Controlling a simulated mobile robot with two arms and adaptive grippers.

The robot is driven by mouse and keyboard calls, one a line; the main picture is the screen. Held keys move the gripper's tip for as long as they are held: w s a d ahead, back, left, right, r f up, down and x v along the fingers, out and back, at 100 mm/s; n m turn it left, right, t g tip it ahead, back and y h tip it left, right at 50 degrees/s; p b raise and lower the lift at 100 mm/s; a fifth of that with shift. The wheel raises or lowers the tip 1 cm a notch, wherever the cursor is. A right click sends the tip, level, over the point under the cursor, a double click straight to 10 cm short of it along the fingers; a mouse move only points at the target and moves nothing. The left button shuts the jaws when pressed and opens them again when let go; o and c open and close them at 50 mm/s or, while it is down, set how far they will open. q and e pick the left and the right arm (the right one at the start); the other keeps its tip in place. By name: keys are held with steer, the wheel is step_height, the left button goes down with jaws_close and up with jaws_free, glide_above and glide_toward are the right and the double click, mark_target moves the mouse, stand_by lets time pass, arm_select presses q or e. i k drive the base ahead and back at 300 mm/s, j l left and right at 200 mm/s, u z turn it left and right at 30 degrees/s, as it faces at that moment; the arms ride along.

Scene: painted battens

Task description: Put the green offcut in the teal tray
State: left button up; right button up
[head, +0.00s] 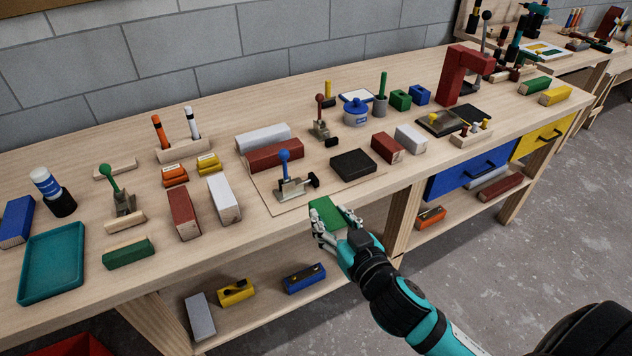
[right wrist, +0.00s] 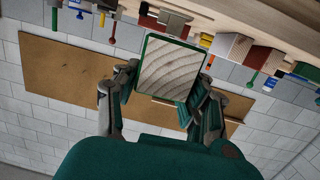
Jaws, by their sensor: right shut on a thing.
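A green offcut (head: 325,213) is held in my right gripper (head: 336,220), over the front edge of the bench and just in front of the thin board. The right wrist view shows the offcut's bare wood end (right wrist: 168,68) framed in green paint, between the fingers of the right gripper (right wrist: 164,84). The teal tray (head: 50,264) lies empty at the left end of the bench, well to the left of the gripper. Another green block (head: 128,252) lies just right of the tray. My left gripper is not in view.
A blue-handled clamp (head: 290,187) and a black block (head: 353,164) are on the board behind the gripper. Red (head: 184,214) and white (head: 223,199) battens, and a green-handled clamp (head: 120,200), stand between gripper and tray. A lower shelf (head: 270,305) holds several blocks.

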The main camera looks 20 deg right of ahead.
mark_target(54, 271)
steer(key=k+j, duration=0.1)
steer(key=j, duration=0.95)
steer(key=k+j, duration=0.1)
steer(key=j, duration=0.95)
steer(key=i+j, duration=0.1)
steer(key=j, duration=0.2)
steer(key=i+j, duration=0.15)
steer(key=j, duration=0.15)
steer(key=i+j, duration=0.1)
steer(key=j, duration=0.2)
steer(key=i+j, duration=0.15)
steer(key=j, duration=0.2)
